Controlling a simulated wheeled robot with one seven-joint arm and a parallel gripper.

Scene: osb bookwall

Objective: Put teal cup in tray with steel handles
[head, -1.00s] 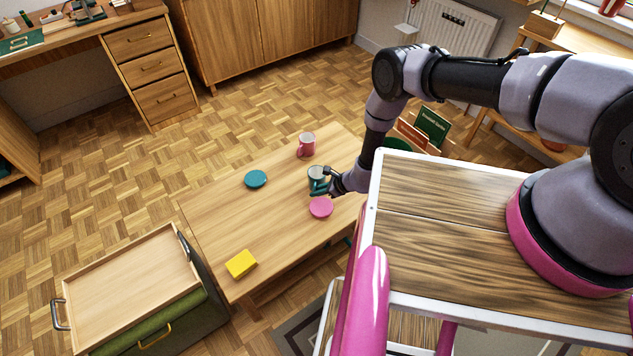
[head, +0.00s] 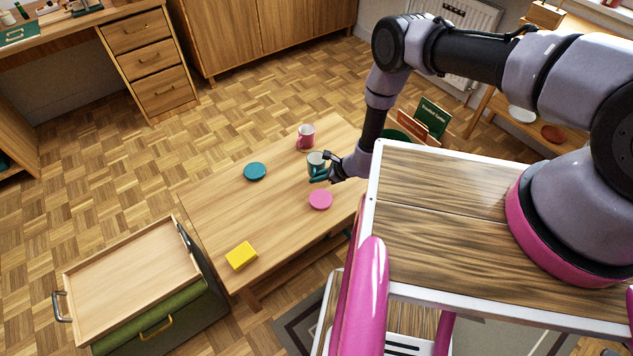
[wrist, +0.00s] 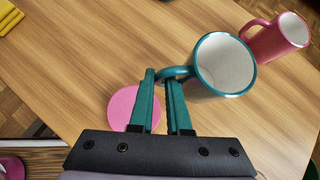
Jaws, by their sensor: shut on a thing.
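The teal cup (head: 316,162) has a white inside and is at the right part of the low wooden table (head: 215,215). In the wrist view the cup (wrist: 222,66) looks upright, and my gripper (wrist: 166,84) is shut on its handle. My gripper (head: 322,175) also shows at the cup in the head view. I cannot tell whether the cup touches the table or is a little above it. The wooden tray with steel handles (head: 130,280) is empty at the lower left, on top of a green ottoman-like box.
A pink cup (head: 306,136) stands just behind the teal cup. A pink disc (head: 320,199), a teal disc (head: 255,171) and a yellow block (head: 241,256) lie on the table. The table's middle between them is clear.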

